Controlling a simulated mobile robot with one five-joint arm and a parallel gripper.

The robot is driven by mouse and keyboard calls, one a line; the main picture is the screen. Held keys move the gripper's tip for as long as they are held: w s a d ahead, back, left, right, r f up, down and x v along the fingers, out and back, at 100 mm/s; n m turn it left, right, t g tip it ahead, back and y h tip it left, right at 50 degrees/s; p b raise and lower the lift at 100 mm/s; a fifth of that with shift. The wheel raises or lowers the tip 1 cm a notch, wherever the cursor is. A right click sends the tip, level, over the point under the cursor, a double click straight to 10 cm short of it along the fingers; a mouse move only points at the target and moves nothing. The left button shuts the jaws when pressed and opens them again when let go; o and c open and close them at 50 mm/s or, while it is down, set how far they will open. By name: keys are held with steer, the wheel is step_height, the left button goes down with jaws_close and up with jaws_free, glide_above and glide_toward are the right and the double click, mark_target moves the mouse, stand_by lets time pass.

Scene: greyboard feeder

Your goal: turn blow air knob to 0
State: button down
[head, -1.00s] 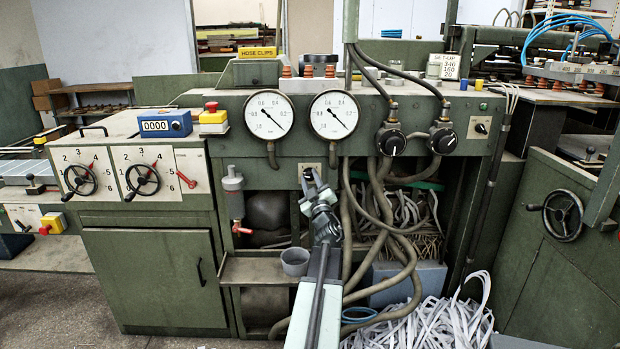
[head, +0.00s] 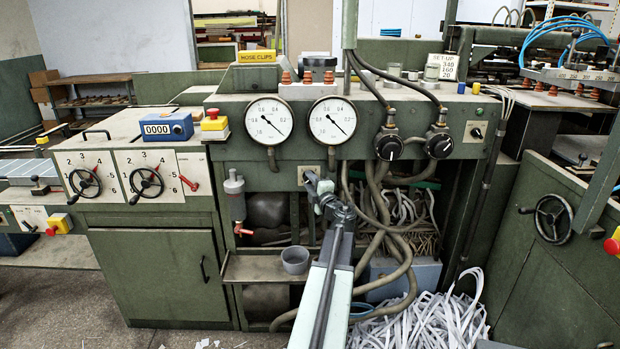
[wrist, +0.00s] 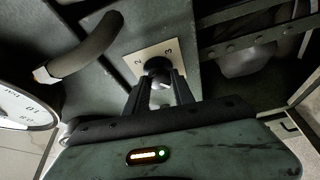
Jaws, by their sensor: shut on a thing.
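A small black knob (wrist: 158,67) sits on a pale plate (wrist: 140,62) with the numerals 2 and 3 readable in the wrist view. The rest of its scale is hidden, and no name is readable. My gripper (wrist: 161,80) has its two dark fingers on either side of this knob and is shut on it. In the head view my gripper (head: 312,180) reaches the plate (head: 302,170) on the green panel below the two gauges, and it covers the knob there. The knob's pointer direction cannot be made out.
Two round gauges (head: 268,120) (head: 332,120) are above the plate. Two larger black knobs (head: 389,146) (head: 439,145) with hoses are to the right. Hoses (head: 378,215) hang close to my arm. A grey cup (head: 295,260) stands on a ledge below left.

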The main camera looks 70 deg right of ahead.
steer(key=shift+w+n+p, duration=0.1)
steer(key=shift+n+p, duration=0.25)
steer(key=shift+n, duration=0.25)
steer(key=c, duration=1.1)
jaws_free()
steer(key=shift+a, duration=0.1)
steer(key=v, duration=0.7)
steer(key=shift+s+a+r, duration=0.1)
steer(key=shift+s+a, duration=0.2)
